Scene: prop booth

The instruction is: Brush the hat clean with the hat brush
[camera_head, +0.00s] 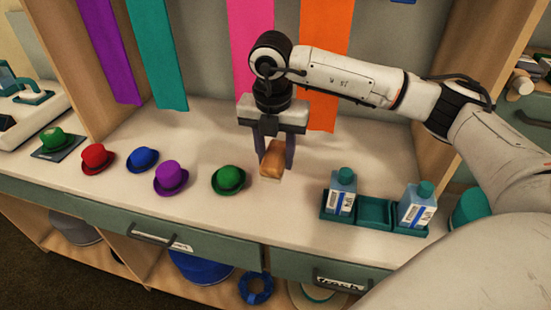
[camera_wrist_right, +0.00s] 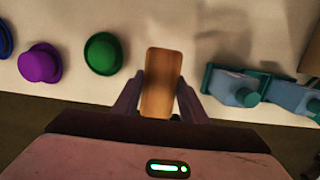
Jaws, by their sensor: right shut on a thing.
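My right gripper (camera_head: 273,150) is shut on the hat brush (camera_head: 272,157), a brown wooden block with a pale underside. It holds the brush upright over the counter, just right of the green hat (camera_head: 229,180). In the right wrist view the brush (camera_wrist_right: 161,82) sits between the two fingers (camera_wrist_right: 160,95). Other small hats stand in a row to the left: purple (camera_head: 171,177), blue (camera_head: 143,159) and red (camera_head: 97,157). Another green hat (camera_head: 55,138) sits on a dark mat at the far left. Which hat the task means, I cannot tell. My left gripper is not in view.
A teal tray (camera_head: 374,213) with two bottles (camera_head: 343,190) stands right of the brush. A teal round thing (camera_head: 470,207) is partly hidden by my arm. Coloured strips hang behind. The counter (camera_head: 215,130) behind the hats is clear; its drawers (camera_head: 180,243) face me.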

